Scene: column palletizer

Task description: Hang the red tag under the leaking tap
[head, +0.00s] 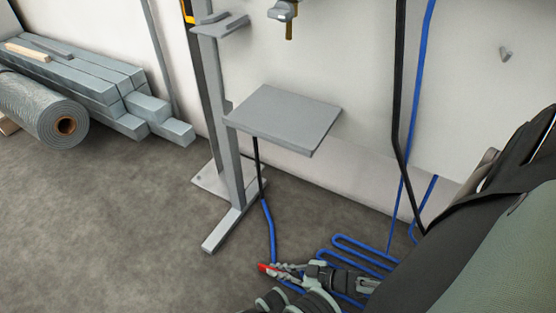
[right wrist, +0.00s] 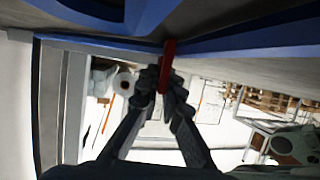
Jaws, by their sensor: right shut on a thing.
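The red tag (head: 263,267) is a small red piece at the tips of my right gripper (head: 276,268), low in the head view. The right gripper is shut on it. In the right wrist view the red tag (right wrist: 168,62) stands as a thin strip between the dark fingertips (right wrist: 163,90). A tap (head: 284,11) with a brownish spout is on the wall at the top edge of the head view, partly cut off. The tag is far below the tap in the picture. No drip can be made out. My left gripper is not in view.
A grey stand (head: 232,165) with a flat plate (head: 284,118) is below the tap. A blue hose (head: 268,222) runs down and loops on the floor. Grey beams (head: 90,77) and a mesh roll (head: 42,112) lie at left. The left floor is clear.

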